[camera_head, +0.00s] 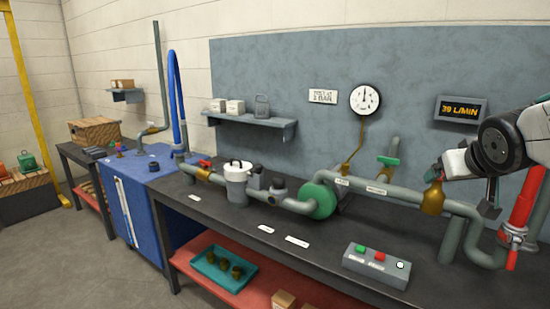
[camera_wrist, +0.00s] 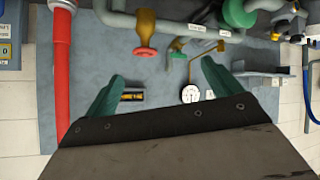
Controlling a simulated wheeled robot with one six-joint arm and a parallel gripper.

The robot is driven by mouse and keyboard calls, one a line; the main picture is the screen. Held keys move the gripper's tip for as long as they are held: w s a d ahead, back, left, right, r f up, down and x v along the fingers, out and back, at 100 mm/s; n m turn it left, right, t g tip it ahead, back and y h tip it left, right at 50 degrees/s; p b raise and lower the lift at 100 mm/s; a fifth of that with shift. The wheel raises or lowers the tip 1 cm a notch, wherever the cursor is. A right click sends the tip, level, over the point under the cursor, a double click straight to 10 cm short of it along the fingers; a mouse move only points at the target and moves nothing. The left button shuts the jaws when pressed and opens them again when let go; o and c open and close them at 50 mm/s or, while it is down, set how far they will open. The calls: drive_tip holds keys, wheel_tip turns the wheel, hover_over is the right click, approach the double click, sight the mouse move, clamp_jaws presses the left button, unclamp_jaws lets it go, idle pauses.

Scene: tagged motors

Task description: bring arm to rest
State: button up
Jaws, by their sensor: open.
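My arm (camera_head: 500,142) reaches in from the right edge of the head view, above the right end of the bench. It is in front of the wall panel and close to the upright red pipe. In the wrist view my gripper (camera_wrist: 162,69) has its two green fingers spread wide apart, with nothing between them. In the head view I cannot make out the fingers clearly. The wrist view shows the scene upside down.
The dark bench (camera_head: 225,209) carries grey pipework, a green pump (camera_head: 319,201) and a button box (camera_head: 376,265). A red pipe (camera_head: 524,197) stands close to my arm; it also shows in the wrist view (camera_wrist: 62,70). A gauge (camera_head: 365,99) and flow display (camera_head: 461,110) hang behind.

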drive_tip(key=s+a+f+g+y, duration=0.1)
drive_tip(key=s+a+f+g, duration=0.2)
drive_tip(key=s, duration=0.5)
drive_tip(key=s+a+f+g+y, duration=0.1)
drive_tip(key=s+a+f+g, duration=0.2)
drive_tip(key=s, duration=0.5)
drive_tip(key=s+a+f+n+g+y, duration=0.1)
drive_tip(key=s+a+f+g, duration=0.2)
drive_tip(key=s, duration=0.5)
drive_tip(key=shift+a+f, duration=0.15)
drive_tip(key=shift+a, duration=0.55)
idle(4.9)
